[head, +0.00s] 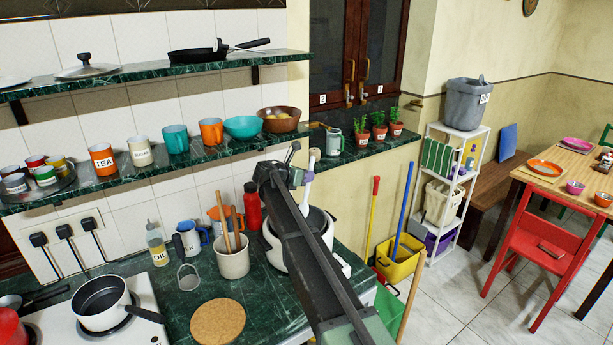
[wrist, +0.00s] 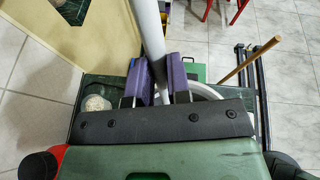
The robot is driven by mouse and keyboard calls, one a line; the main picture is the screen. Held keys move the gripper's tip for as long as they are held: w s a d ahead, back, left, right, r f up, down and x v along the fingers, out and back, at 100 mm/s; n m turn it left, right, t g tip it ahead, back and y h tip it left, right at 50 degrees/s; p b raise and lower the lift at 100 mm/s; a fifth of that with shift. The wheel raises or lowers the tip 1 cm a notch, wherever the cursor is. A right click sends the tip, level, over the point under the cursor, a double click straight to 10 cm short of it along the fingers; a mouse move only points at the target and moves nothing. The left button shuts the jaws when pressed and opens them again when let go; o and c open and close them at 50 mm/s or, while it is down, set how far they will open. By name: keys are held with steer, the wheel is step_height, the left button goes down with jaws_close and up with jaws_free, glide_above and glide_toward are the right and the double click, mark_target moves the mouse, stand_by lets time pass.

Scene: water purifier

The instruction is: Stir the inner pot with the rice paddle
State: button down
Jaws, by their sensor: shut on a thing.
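My gripper (head: 306,178) is over the white rice cooker (head: 272,240) on the green counter. In the wrist view, its purple fingers (wrist: 160,82) are shut on the pale handle of the rice paddle (wrist: 152,35). The paddle (head: 313,158) stands roughly upright in the head view, its top above the fingers. The cooker is open, and part of the grey inner pot (head: 318,220) shows beside my arm. A curved white rim (wrist: 207,92) shows behind the gripper in the wrist view.
A utensil crock (head: 232,262) with wooden handles stands left of the cooker, with a red bottle (head: 252,206) behind. A round cork mat (head: 218,320) lies in front. A green shelf (head: 160,165) with cups and bowls runs above the counter. The floor beyond the counter's right end holds cleaning tools.

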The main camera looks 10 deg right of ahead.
mark_target(301, 207)
steer(key=s+f+b, duration=0.1)
steer(key=f+b, duration=0.1)
steer(key=s+a+f+b, duration=0.1)
steer(key=f+b, duration=0.2)
steer(key=a+f+b, duration=0.1)
steer(key=f+b, duration=0.1)
steer(key=f, duration=0.1)
steer(key=shift+s+a+f+b, duration=0.1)
steer(key=shift+s+f+b, duration=0.2)
steer(key=shift+s, duration=0.1)
steer(key=shift+r, duration=0.1)
steer(key=shift+w, duration=0.1)
